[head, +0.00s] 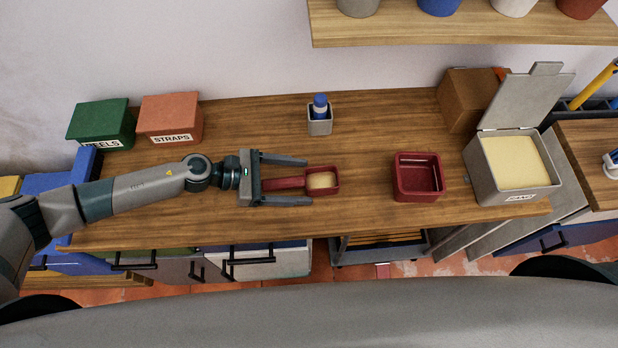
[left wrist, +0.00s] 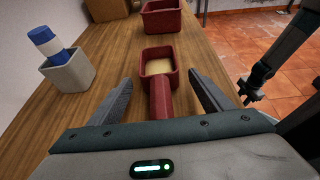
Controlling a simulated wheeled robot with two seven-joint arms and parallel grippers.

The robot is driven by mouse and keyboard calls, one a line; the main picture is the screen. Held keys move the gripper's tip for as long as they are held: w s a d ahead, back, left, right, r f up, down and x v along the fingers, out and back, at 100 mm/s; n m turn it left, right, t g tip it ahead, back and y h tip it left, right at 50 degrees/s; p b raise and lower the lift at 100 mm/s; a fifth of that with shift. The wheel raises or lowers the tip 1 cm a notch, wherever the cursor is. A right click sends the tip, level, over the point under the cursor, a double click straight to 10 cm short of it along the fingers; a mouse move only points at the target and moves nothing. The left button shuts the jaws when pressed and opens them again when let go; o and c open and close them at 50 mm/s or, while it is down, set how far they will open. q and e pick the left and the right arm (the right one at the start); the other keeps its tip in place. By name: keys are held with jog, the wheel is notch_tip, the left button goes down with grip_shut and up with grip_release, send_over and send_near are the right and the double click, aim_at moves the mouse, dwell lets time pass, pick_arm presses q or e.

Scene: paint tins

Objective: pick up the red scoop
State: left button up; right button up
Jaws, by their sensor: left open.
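The red scoop (head: 322,182) lies on the wooden bench with its handle pointing left and pale yellow grains in its bowl. My left gripper (head: 308,181) is open, with one finger on each side of the scoop's handle. In the left wrist view the handle of the scoop (left wrist: 160,95) runs back between the two spread fingers of the left gripper (left wrist: 160,90). Gaps show between the handle and both fingers. The rear end of the handle is hidden by the gripper's body.
An empty-looking red square container (head: 419,195) stands right of the scoop. A grey lidded bin (head: 487,185) of yellow grains is farther right. A grey cup (head: 320,127) with a blue-capped bottle (head: 320,104) stands behind. Green (head: 98,122) and orange (head: 168,115) boxes are at the back left.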

pick_arm(q)
jog(key=shift+d+f, duration=0.3)
jog(key=shift+d, duration=0.3)
jog(key=shift+c, duration=0.6)
jog(key=c, duration=1.2)
jog(key=shift+r, duration=0.1)
